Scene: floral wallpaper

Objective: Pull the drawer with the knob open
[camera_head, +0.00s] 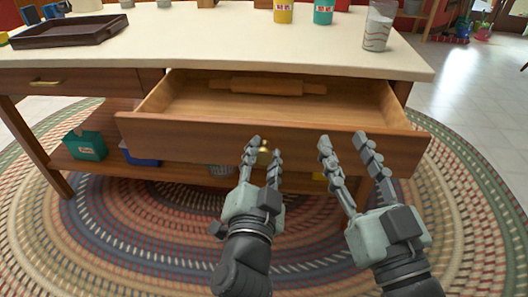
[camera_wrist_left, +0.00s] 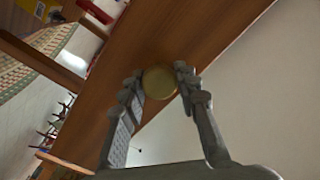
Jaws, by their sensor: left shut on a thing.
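The wooden drawer (camera_head: 180,133) stands pulled out from under the cream-topped table in the head view. A rolling pin (camera_head: 265,86) lies inside it near the back. The round brass knob (camera_wrist_left: 159,82) is on the drawer front. It also shows in the head view (camera_head: 263,150). My left gripper (camera_head: 264,146) is at the knob, and the wrist view shows its fingers on both sides of it, shut on it. My right gripper (camera_head: 341,140) is in front of the drawer's right part, its fingers spread apart and empty.
The tabletop (camera_head: 200,40) carries a dark tray (camera_head: 68,32), a yellow jar (camera_head: 283,11), a teal jar (camera_head: 323,12) and a glass (camera_head: 377,28). A second drawer with a brass handle (camera_head: 45,83) is at left. A green box (camera_head: 85,145) stands on the lower shelf. A braided rug covers the floor.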

